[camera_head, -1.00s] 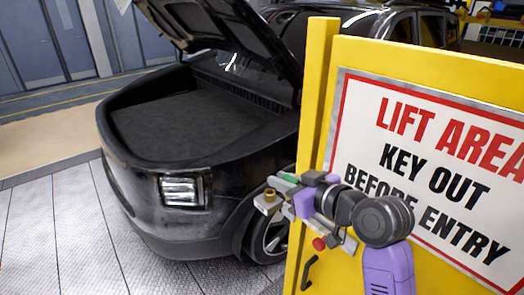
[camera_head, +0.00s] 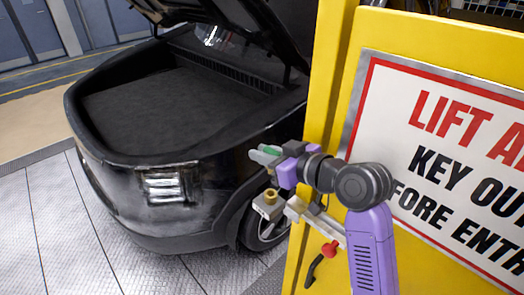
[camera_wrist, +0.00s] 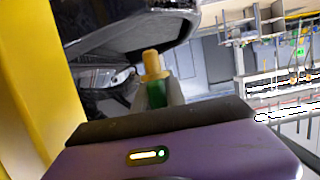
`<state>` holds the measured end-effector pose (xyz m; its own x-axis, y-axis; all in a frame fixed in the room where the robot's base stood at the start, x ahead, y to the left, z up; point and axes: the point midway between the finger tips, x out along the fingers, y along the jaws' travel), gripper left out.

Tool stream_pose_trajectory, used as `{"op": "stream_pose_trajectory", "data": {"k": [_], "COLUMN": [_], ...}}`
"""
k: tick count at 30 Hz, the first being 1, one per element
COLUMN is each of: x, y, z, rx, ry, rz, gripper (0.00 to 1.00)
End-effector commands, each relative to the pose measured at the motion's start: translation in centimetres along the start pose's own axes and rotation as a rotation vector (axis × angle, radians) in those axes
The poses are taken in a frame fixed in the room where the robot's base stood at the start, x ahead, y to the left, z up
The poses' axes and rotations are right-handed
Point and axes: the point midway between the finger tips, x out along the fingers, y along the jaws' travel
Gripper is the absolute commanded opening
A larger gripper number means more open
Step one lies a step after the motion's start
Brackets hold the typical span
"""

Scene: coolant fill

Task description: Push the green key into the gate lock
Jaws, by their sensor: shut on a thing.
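My gripper (camera_head: 265,153) is shut on the green key (camera_head: 270,149), which shows between the fingers and points left in the head view. In the wrist view the green key (camera_wrist: 156,95) is between the grey fingers, with a brass-coloured piece beyond it; I cannot tell if that piece belongs to the key. The gate lock (camera_head: 268,208) is a small grey block with an upright brass cylinder, held on a bracket beside the yellow gate post. In the head view my gripper appears above the lock, with the key apart from its brass cylinder.
The yellow gate (camera_head: 335,90) with a white warning sign (camera_head: 440,165) stands at the right, close to my arm. A red knob (camera_head: 330,249) and a dark handle (camera_head: 313,270) are below. A black car (camera_head: 180,145) with its hood raised stands behind and left.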

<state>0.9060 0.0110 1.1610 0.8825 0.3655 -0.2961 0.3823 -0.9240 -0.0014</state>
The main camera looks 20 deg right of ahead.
Motion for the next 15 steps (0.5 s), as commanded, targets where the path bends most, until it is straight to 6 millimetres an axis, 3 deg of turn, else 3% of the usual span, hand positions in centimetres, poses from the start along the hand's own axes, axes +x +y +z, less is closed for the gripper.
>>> {"op": "stream_pose_trajectory", "data": {"k": [6, 15], "x": [-0.1, 0.5], "y": [0.0, 0.0], "z": [-0.1, 2.0], "rx": [0.0, 0.0], "ry": [0.0, 0.001], "rz": [0.0, 0.0], "gripper": [0.0, 0.0]}}
